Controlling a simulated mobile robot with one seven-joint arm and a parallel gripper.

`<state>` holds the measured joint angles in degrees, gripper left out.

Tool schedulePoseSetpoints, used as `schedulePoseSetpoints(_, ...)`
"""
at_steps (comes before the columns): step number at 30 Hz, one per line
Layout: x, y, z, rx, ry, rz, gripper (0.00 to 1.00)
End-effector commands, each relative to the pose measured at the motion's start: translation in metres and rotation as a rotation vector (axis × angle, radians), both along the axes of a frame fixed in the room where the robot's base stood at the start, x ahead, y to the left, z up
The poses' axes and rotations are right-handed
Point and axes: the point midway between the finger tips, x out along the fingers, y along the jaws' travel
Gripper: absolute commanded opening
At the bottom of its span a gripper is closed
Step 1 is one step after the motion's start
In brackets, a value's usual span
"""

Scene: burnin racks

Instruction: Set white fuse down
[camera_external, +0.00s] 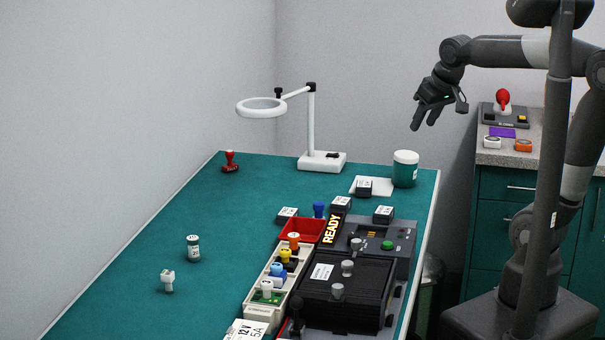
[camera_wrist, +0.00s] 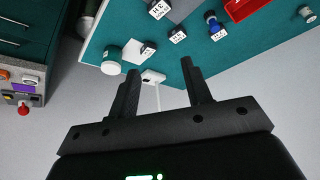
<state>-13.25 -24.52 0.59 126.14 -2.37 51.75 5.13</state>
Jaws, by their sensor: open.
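My gripper (camera_external: 424,124) is high in the air beyond the back right of the table, far from that piece. In the wrist view my gripper (camera_wrist: 160,66) has its two fingers spread, with nothing held between them. A small pale item (camera_wrist: 307,14) shows at the wrist view's right edge; I cannot tell what it is.
A fuse rack (camera_external: 262,311) with coloured fuses, a red bin (camera_external: 302,231) and black equipment (camera_external: 345,290) fill the table's right side. A magnifier lamp (camera_external: 312,130) and a green-white canister (camera_external: 404,171) stand at the back.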

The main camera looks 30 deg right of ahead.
Motion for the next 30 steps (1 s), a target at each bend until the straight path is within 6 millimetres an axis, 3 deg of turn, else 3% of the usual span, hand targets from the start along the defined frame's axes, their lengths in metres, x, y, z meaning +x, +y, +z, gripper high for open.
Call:
schedulePoseSetpoints(1,-0.018,-0.019,-0.005,0.001,-0.008,-0.034,0.45)
schedulePoseSetpoints(6,-0.067,-0.057,-0.028,0.006,-0.018,-0.112,0.45)
schedulePoseSetpoints(12,-0.099,-0.076,-0.049,0.006,-0.024,-0.161,0.45)
schedulePoseSetpoints(30,-0.105,-0.079,-0.053,0.007,-0.025,-0.169,0.45)
